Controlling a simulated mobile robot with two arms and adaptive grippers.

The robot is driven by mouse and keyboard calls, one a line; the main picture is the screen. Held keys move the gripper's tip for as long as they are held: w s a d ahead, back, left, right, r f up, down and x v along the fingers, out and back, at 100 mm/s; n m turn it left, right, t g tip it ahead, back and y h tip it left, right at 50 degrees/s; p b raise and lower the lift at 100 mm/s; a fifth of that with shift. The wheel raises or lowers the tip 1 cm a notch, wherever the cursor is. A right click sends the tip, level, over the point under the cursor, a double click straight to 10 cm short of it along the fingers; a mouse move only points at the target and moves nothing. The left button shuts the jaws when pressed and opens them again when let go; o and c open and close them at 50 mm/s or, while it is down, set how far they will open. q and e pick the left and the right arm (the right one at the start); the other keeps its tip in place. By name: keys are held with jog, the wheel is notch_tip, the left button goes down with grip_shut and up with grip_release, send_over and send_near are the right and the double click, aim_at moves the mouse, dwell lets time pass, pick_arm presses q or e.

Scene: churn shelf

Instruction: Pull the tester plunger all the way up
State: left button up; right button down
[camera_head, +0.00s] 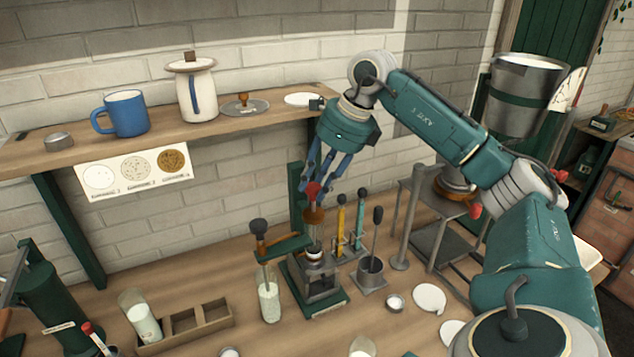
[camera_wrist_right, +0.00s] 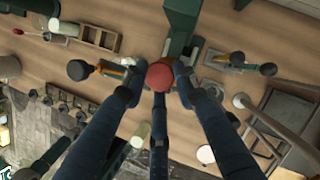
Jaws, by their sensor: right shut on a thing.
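The tester (camera_head: 318,285) is a green stand with a metal cup section, on the bench below the shelf. Its plunger has a red knob (camera_head: 312,189) on top and a brown part under it, upright above the stand. My right gripper (camera_head: 316,186) reaches down from above, its blue fingers closed around the red knob. In the right wrist view the knob (camera_wrist_right: 160,75) sits between the fingertips. The fingers partly hide the knob in the head view. My left gripper is not in view.
A glass bottle (camera_head: 269,298) with a dark-topped tool stands left of the tester. A wooden crate (camera_head: 208,328) is front left. The shelf (camera_head: 225,127) holds a mug and a jug.

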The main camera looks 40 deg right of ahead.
aim_at(316, 186)
jog(key=r+p, duration=0.2)
jog(key=r, duration=0.1)
jog(key=r+p, duration=0.2)
jog(key=r, duration=0.1)
jog(key=shift+w+r+p, duration=0.2)
jog(key=shift+r+p, duration=0.1)
jog(key=shift+p, duration=0.05)
jog(key=shift+d, duration=0.1)
jog(key=c, duration=1.5)
grip_release()
jog(key=shift+o, duration=0.8)
jog(key=shift+a+f, duration=0.15)
jog(key=shift+a, duration=0.05)
jog(key=shift+s+d+r, duration=0.1)
jog(key=shift+r, duration=0.1)
jog(key=v, duration=1.1)
jog(key=shift+s+r, duration=0.2)
jog(key=shift+r, duration=0.1)
jog(key=shift+f, duration=0.1)
